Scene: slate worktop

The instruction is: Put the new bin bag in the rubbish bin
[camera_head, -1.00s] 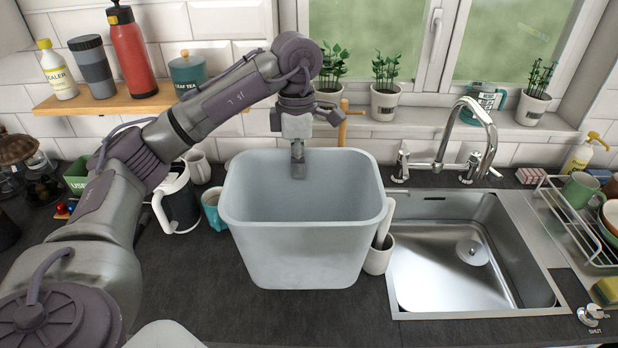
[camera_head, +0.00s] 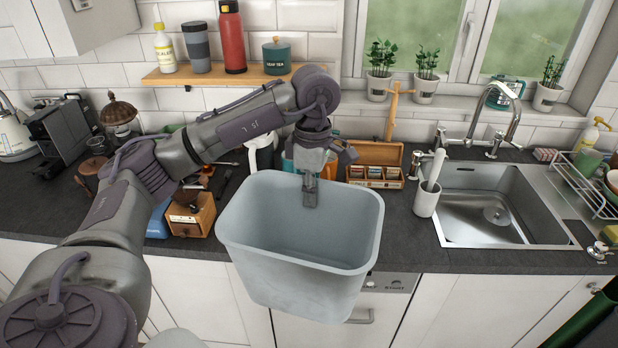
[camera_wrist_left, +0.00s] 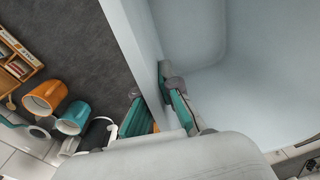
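The grey-blue rubbish bin (camera_head: 300,285) hangs in front of the worktop, off its surface, with its open top facing up and slightly tilted. It looks empty inside. My left gripper (camera_head: 309,192) is shut on the bin's far rim. In the left wrist view, its two fingers (camera_wrist_left: 157,92) sit on either side of the bin wall (camera_wrist_left: 150,50). No bin bag shows in any view. My right gripper is not in view.
The slate worktop (camera_head: 400,225) runs behind the bin, with white cabinet fronts below. A wooden tea box (camera_head: 375,170), a white utensil pot (camera_head: 427,200) and the sink (camera_head: 490,205) lie behind and right. A coffee grinder (camera_head: 190,215) stands left. A dark green shape (camera_head: 585,325) shows at bottom right.

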